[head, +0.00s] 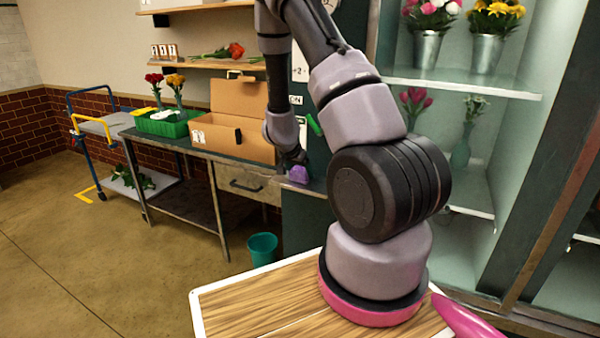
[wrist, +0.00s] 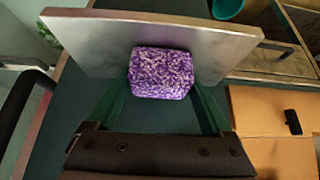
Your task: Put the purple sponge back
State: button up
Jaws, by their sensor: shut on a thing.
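The purple sponge (wrist: 160,74) is a speckled block between the green fingers of my gripper (wrist: 160,95) in the wrist view. My gripper is shut on it. In the head view the sponge (head: 298,174) shows as a small purple block below my gripper (head: 293,163), at the right end of the workbench by the dark green surface. A grey metal panel (wrist: 95,45) lies just beyond the sponge in the wrist view. I cannot tell whether the sponge touches it.
An open cardboard box (head: 235,135) stands on the bench, left of my gripper. A green crate (head: 165,124) and flower vases stand farther left. A teal bin (head: 262,247) stands on the floor. Glass shelves (head: 470,85) with flowers are on the right. Open floor lies at the left.

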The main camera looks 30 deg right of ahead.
jog(key=o, duration=1)
jog(key=shift+c, duration=0.2)
jog(key=shift+r, duration=0.1)
jog(key=s+a+r+n+t+y, duration=0.1)
jog(key=s+a+r+t+y, duration=0.3)
jog(key=r, duration=0.6)
jog(key=a+r+n+g+y, duration=0.1)
jog(key=a+r, duration=0.6)
jog(key=r, duration=0.4)
jog(key=s+a+r+n+t+y, duration=0.1)
jog(key=s+a+r+t+y, duration=0.3)
jog(key=r, duration=0.6)
jog(key=s+r+n+g+h, duration=0.1)
jog(key=s+r, duration=0.3)
jog(key=s, duration=0.5)
jog(key=s+r+n+g, duration=0.2)
jog(key=s+r+g, duration=0.1)
jog(key=s, duration=0.7)
jog(key=shift+a+r+h, duration=0.25)
jog(key=shift+r+h, duration=0.15)
